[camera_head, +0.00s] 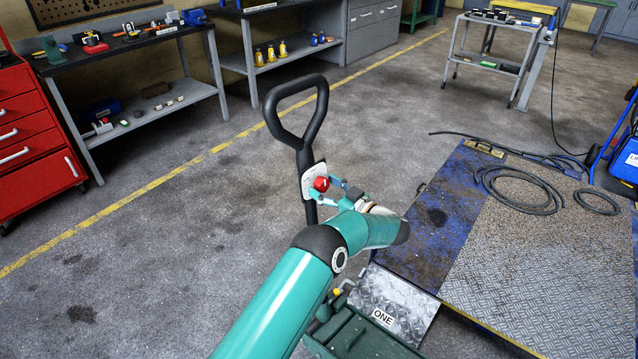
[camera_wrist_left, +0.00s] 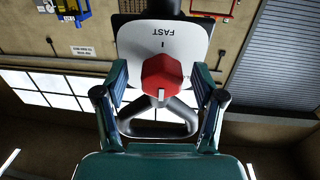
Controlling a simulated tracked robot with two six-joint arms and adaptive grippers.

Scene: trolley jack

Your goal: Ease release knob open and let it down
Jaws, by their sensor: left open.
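The red release knob (camera_head: 321,184) sits on a pale plate (camera_head: 315,180) on the black jack handle (camera_head: 306,160), below its looped grip. In the left wrist view the red knob (camera_wrist_left: 162,80) is faceted, with a small white mark at its edge, on the white plate (camera_wrist_left: 150,50) marked FAST, which appears upside down. My left gripper (camera_head: 336,190) is at the knob in the head view. In its wrist view the gripper (camera_wrist_left: 160,84) is open, one finger on each side of the knob, with gaps showing. My right gripper is out of view.
A red tool cabinet (camera_head: 38,145) and a workbench (camera_head: 140,50) stand at the left. A blue-edged platform (camera_head: 425,230) with hoses (camera_head: 520,190) lies at the right. A metal tread plate (camera_head: 390,290) labelled ONE is near the front. Floor left of the handle is clear.

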